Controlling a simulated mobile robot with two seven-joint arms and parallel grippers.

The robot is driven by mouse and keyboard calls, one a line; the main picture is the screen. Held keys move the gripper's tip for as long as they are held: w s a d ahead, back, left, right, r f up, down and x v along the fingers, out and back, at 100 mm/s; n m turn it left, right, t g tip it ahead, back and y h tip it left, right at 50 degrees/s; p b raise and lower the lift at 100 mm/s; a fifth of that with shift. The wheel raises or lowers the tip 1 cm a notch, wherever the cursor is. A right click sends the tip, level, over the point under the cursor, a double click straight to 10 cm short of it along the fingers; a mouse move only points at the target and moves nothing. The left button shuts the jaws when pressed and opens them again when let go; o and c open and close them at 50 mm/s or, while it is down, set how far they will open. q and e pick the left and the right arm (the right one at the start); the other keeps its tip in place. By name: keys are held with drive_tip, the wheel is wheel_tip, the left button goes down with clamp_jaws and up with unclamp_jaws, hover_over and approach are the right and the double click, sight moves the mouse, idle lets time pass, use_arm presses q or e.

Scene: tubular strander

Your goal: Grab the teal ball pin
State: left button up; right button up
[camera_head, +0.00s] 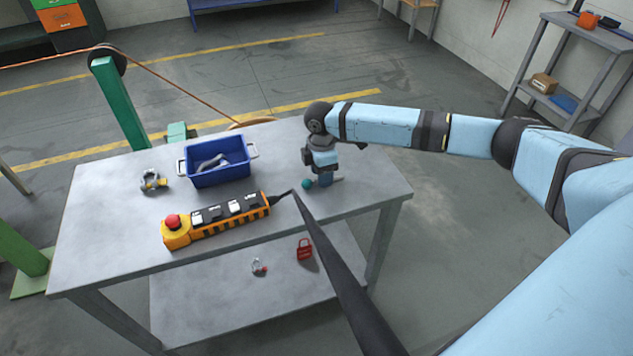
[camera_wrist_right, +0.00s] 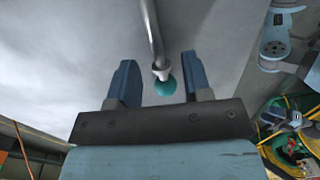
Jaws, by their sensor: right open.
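The teal ball pin lies on the grey table, its teal ball (camera_head: 307,184) just left of my right gripper (camera_head: 324,180) in the head view. In the right wrist view, the ball (camera_wrist_right: 167,88) and the pin's grey metal shaft (camera_wrist_right: 152,35) show between the two blue fingers of my right gripper (camera_wrist_right: 160,73). The fingers are open, with a gap on either side of the ball. In the head view the gripper hides part of the shaft. My left gripper is not in view.
The grey table (camera_head: 110,235) also carries a blue bin (camera_head: 218,176) with a grey part in it, a shackle (camera_head: 151,182) and an orange control pendant (camera_head: 215,220) with a thick black cable (camera_head: 340,280). A red padlock (camera_head: 305,250) and a small shackle (camera_head: 259,266) lie on the lower shelf.

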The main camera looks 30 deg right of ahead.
drive_tip(key=shift+f, duration=0.7)
clamp_jaws()
